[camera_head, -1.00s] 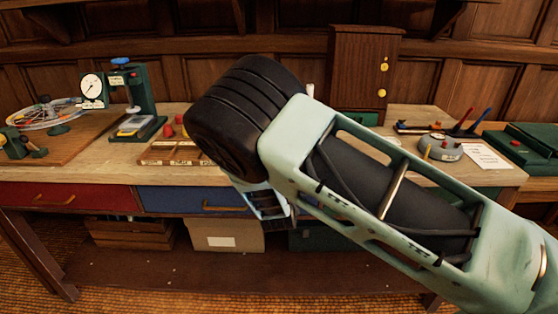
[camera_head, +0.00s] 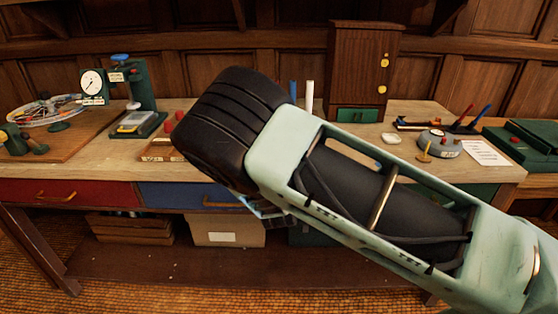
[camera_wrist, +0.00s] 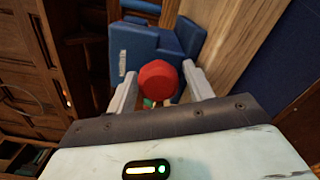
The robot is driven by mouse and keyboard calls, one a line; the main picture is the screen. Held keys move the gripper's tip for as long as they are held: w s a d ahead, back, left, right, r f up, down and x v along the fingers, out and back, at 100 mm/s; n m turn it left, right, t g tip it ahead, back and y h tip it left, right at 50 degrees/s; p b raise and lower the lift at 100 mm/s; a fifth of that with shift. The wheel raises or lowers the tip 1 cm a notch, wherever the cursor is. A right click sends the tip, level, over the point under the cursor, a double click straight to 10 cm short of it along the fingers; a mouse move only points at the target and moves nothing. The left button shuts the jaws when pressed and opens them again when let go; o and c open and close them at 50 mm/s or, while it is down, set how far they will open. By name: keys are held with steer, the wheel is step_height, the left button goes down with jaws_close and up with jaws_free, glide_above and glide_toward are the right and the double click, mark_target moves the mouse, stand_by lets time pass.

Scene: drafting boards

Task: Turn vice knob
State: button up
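In the wrist view, a blue vice (camera_wrist: 160,45) stands at the bench edge with a round red knob (camera_wrist: 158,80) facing the camera. My gripper (camera_wrist: 160,70) has one pale finger on each side of the knob. The fingers are apart.
On the workbench (camera_head: 75,165), a dial gauge stand (camera_head: 135,90) is at left. A small wooden cabinet (camera_head: 358,65) stands at the back. Red and blue drawers (camera_head: 65,193) line the front.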

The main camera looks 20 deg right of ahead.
steer(key=shift+o, duration=0.5)
steer(key=b+v, duration=0.2)
steer(key=v, duration=1.5)
steer(key=shift+s, duration=0.15)
steer(key=shift+a, duration=0.1)
